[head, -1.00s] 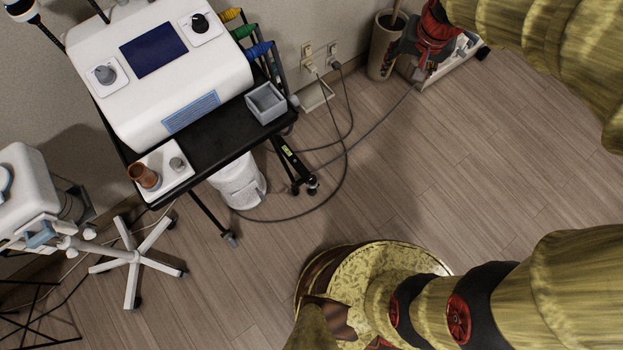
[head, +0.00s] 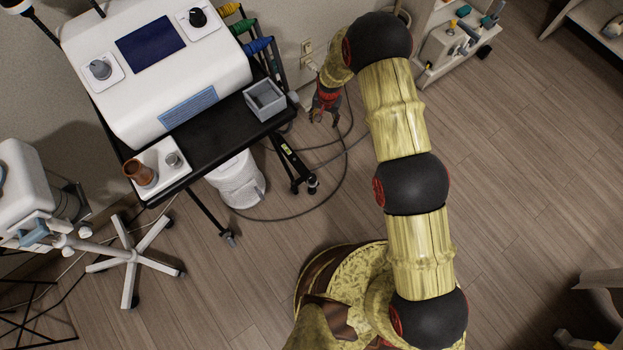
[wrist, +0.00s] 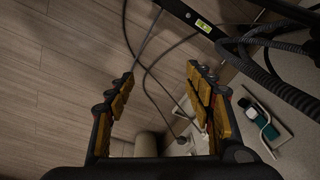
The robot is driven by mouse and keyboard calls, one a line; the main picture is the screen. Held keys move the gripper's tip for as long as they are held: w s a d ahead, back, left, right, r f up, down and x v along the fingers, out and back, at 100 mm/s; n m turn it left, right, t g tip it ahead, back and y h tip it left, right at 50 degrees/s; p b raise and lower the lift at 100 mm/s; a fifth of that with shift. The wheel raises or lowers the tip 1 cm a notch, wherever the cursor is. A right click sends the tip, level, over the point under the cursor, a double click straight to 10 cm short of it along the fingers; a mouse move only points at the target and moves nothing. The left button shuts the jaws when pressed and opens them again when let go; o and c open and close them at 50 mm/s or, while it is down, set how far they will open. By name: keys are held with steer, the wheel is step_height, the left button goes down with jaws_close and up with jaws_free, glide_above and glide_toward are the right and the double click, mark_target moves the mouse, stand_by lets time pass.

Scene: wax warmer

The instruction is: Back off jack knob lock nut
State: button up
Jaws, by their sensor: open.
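My gripper (head: 325,117) is open and empty in the head view, above the floor to the right of the black cart (head: 213,150). Its two fingers stand wide apart in the wrist view (wrist: 160,78), with floor and cables between them. The cart's lower bar (head: 292,160) carries a small yellow-green level vial (head: 286,149) and ends at casters (head: 312,183). The bar also crosses the top of the wrist view (wrist: 235,42), beyond the fingertips, with its vial (wrist: 203,25). I cannot make out the jack knob or its lock nut in either view.
A grey open box (head: 265,101) sits on the cart's right end. Dark cables (head: 345,170) loop over the floor beside the casters. A white bin (head: 236,180) stands under the cart. A white tool stand (head: 450,45) is at the back right.

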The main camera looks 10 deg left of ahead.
glide_above(312, 181)
steer(key=w, duration=0.8)
step_height(312, 181, down, 16)
steer(key=shift+g+h, duration=0.3)
steer(key=shift+g, duration=0.2)
steer(key=s+f, duration=0.2)
steer(key=f, duration=0.2)
steer(key=s+f, duration=0.2)
steer(key=f, duration=0.2)
steer(key=s+f, duration=0.2)
steer(key=f, duration=0.2)
steer(key=shift+s+a+f+b, duration=0.2)
steer(key=shift+a+f+b, duration=0.1)
steer(key=shift+f+b, duration=0.05)
step_height(312, 181, down, 8)
steer(key=b, duration=0.3)
steer(key=shift+s+f, duration=0.1)
steer(key=shift+s, duration=0.05)
steer(key=shift+m, duration=0.3)
steer(key=c, duration=0.4)
steer(key=c, duration=0.7)
steer(key=shift+c, duration=0.3)
